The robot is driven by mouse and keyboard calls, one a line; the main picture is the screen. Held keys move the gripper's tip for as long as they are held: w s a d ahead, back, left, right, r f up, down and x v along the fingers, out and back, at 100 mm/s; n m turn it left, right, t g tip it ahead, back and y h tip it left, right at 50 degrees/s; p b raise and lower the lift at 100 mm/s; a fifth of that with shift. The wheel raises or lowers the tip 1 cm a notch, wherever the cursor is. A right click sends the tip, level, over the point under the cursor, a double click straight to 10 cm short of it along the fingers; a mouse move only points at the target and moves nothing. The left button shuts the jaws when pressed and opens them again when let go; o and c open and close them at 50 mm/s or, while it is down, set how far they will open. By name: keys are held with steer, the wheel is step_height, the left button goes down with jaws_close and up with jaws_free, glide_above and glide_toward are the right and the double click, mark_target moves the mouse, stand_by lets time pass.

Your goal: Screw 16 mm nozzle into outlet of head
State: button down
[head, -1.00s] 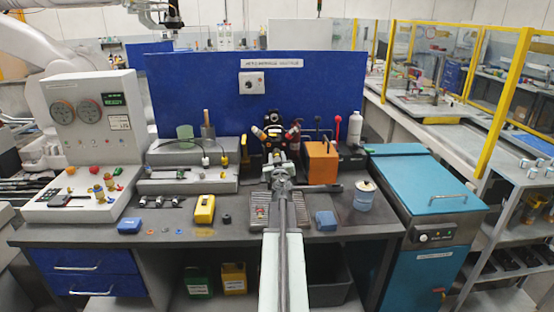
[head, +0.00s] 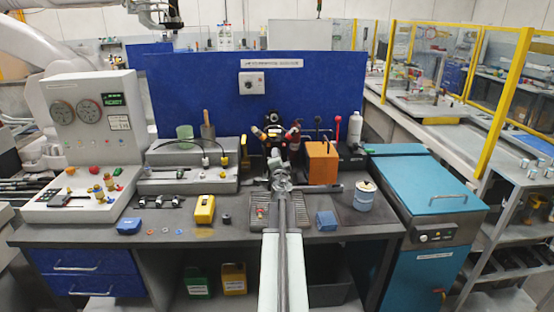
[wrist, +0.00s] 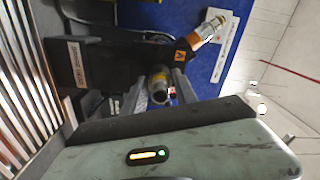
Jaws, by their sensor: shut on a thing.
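The head (head: 272,137) is a black fixture with orange and red side parts, standing at the back middle of the bench. In the wrist view its dark body (wrist: 98,66) shows, with an orange-banded metal outlet (wrist: 212,27) angling up to the right. My gripper (head: 281,172) is in front of the head in the head view. In the wrist view my gripper (wrist: 160,92) is shut on a small metal cylindrical piece, the nozzle (wrist: 159,78), seen nearly end-on. I cannot tell whether the nozzle touches the head; its size is not readable.
An orange block (head: 321,163) with tools stands right of the head. A yellow device (head: 205,209), a blue block (head: 326,221) and a lidded jar (head: 364,196) are on the bench. A blue panel (head: 200,85) closes the back.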

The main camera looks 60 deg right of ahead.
steer(key=m, duration=0.4)
steer(key=c, duration=1)
jaws_free()
steer(key=shift+c, duration=0.9)
steer(key=n, duration=0.5)
steer(key=shift+n, duration=0.3)
steer(key=n, duration=0.6)
steer(key=shift+n, duration=0.3)
